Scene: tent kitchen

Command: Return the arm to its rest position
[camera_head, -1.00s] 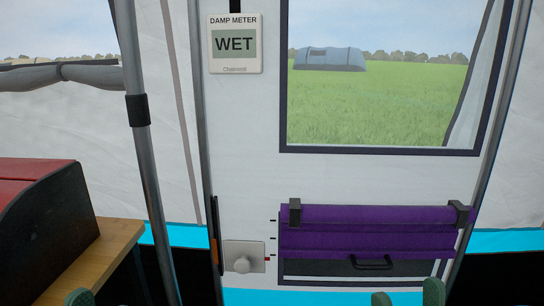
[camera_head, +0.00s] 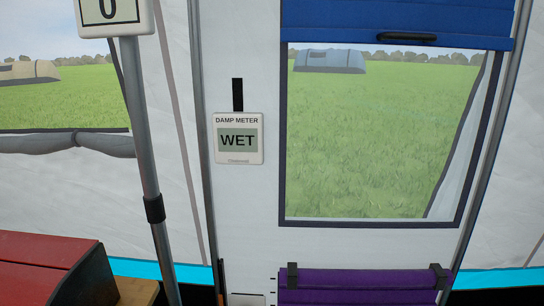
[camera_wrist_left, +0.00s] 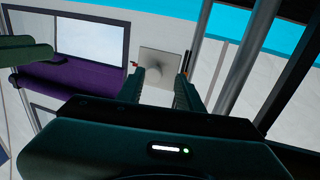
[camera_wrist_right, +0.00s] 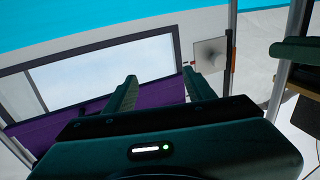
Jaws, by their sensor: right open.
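My left gripper (camera_wrist_left: 160,72) shows in the left wrist view with its two dark green fingers apart and nothing between them. My right gripper (camera_wrist_right: 159,73) shows in the right wrist view, open and empty. Both face the tent wall, with a square panel with a round knob (camera_wrist_left: 160,68) beyond the left fingers. That panel is also in the right wrist view (camera_wrist_right: 210,53), just right of the right fingers. Neither gripper is in the head view. A green part of the other arm shows at the side of each wrist view.
A damp meter (camera_head: 238,138) reading WET hangs beside a window. A blue blind (camera_head: 397,20) is above the window and a purple roll (camera_head: 365,280) below it. A grey pole (camera_head: 143,130) stands at left, near a red-topped box (camera_head: 45,270) on a wooden surface (camera_head: 137,291).

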